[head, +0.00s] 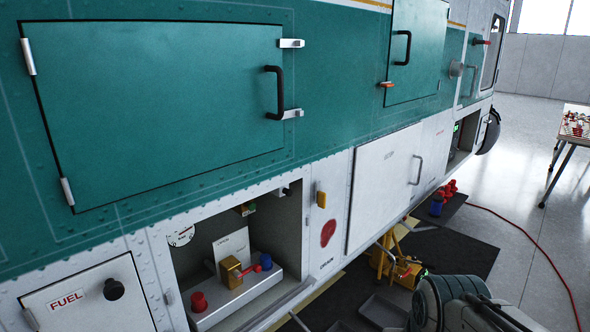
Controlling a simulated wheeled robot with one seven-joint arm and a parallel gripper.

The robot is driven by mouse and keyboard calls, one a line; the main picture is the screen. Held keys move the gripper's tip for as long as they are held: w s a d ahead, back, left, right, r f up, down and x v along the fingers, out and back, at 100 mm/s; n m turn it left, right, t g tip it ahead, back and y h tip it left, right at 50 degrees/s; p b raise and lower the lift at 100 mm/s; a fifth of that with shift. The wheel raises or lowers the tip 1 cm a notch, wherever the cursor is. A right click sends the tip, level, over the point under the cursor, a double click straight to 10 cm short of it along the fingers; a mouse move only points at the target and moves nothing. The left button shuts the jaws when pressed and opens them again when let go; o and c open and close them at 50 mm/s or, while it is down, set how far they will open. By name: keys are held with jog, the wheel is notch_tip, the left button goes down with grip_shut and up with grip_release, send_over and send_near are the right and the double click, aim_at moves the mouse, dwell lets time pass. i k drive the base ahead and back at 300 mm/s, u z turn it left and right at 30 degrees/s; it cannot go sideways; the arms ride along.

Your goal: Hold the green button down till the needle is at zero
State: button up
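A round white gauge (181,236) sits on the helicopter's white lower side, at the upper left of an open bay. Its needle is too small to read. A small green and yellow part (247,209) shows at the top of the bay's back wall; I cannot tell if it is the green button. A small green spot (456,127) also shows in a farther opening to the right. My gripper is not in view; only a grey part of my arm shows at the bottom right, apart from the helicopter.
The open bay's shelf (220,307) holds a brass block (231,272) with a red lever, a red cap (199,301) and a blue cap (266,261). A fuel door (90,300) is left of it. A yellow stand (395,265) and a red hose (540,245) are right.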

aim_at(252, 205)
jog(key=u, duration=0.95)
